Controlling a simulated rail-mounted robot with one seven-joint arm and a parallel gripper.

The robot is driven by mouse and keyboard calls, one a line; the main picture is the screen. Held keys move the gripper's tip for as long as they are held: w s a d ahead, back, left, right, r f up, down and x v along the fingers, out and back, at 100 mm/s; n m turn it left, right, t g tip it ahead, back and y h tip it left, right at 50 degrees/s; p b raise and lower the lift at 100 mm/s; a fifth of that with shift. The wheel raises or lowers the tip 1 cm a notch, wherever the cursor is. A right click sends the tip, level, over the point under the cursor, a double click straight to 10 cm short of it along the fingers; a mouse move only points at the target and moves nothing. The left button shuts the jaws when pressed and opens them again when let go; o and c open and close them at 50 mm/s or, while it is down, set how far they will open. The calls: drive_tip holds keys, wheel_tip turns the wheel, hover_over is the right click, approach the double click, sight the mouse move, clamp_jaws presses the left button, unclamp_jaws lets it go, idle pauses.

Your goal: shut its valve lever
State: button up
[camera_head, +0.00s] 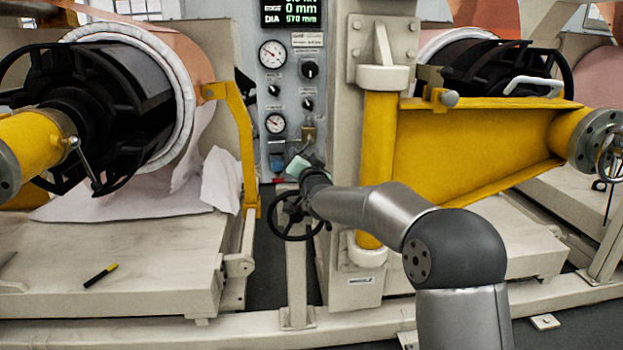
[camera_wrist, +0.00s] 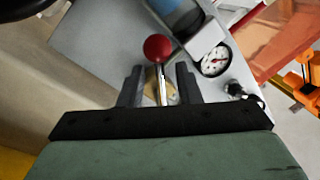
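The valve lever shows in the wrist view as a red ball knob (camera_wrist: 157,48) on a thin metal stem (camera_wrist: 161,85). A brass-coloured valve body (camera_wrist: 160,94) lies behind the stem. My gripper (camera_wrist: 159,82) is open, with one dark finger on each side of the stem in the picture. Gaps show between the stem and both fingers; I cannot tell how deep the lever sits between them. In the head view my gripper (camera_head: 299,166) is at the lower part of the grey control panel, just below a brass fitting (camera_head: 308,134). The lever is not clear there.
The grey panel (camera_head: 287,92) carries gauges, knobs and a digital display (camera_head: 291,12). A black handwheel (camera_head: 290,216) is just below my gripper. A beige column with a yellow swing arm (camera_head: 470,145) stands right. A dark pen (camera_head: 100,275) lies on the left bed.

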drive_tip(key=p+v, duration=0.1)
drive_tip(key=v, duration=1.3)
